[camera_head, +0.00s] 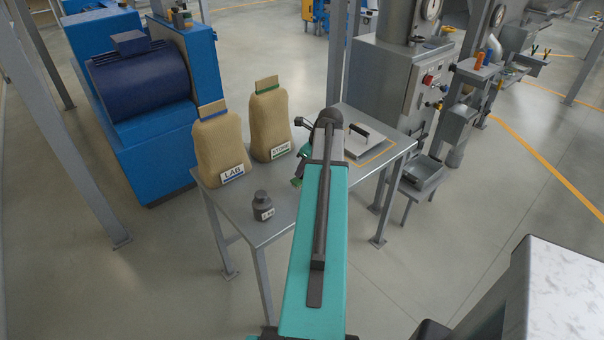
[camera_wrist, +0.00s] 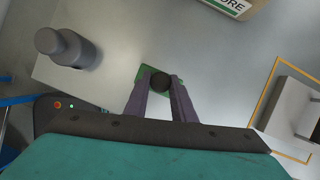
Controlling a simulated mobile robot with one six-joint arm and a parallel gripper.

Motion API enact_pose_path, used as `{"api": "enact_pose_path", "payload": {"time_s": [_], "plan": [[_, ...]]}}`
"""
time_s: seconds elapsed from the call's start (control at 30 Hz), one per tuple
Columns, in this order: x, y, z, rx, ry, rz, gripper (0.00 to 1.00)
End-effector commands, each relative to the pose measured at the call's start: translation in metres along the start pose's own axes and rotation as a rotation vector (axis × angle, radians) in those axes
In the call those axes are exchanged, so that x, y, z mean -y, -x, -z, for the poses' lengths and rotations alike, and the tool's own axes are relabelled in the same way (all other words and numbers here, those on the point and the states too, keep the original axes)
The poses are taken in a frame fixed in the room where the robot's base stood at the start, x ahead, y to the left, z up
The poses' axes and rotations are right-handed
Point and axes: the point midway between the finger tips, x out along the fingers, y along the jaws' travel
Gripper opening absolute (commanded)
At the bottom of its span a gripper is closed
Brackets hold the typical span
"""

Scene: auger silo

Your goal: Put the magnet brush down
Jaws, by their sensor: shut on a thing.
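My gripper (camera_wrist: 162,88) is shut on the dark round knob of a small thing with a green base, which I take to be the magnet brush (camera_wrist: 146,72). In the head view the brush's green part (camera_head: 296,182) shows just left of my arm, over the grey metal table (camera_head: 283,208). The fingers close on both sides of the knob. I cannot tell whether the base touches the table top. My arm hides most of the gripper in the head view.
A grey weight (camera_head: 262,206) stands near the table's front left edge. Two tan sacks, LAB (camera_head: 220,150) and STORE (camera_head: 270,122), stand at the back left. A flat plate with a black handle (camera_head: 362,143) lies in a yellow outline at the right.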

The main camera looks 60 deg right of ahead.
Motion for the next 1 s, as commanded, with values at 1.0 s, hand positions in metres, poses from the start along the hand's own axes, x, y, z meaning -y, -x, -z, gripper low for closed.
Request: {"api": "enact_pose_path", "payload": {"time_s": [1.0], "plan": [[-0.001, -0.032, 0.008, 0.000, -0.002, 0.001, 0.41]]}}
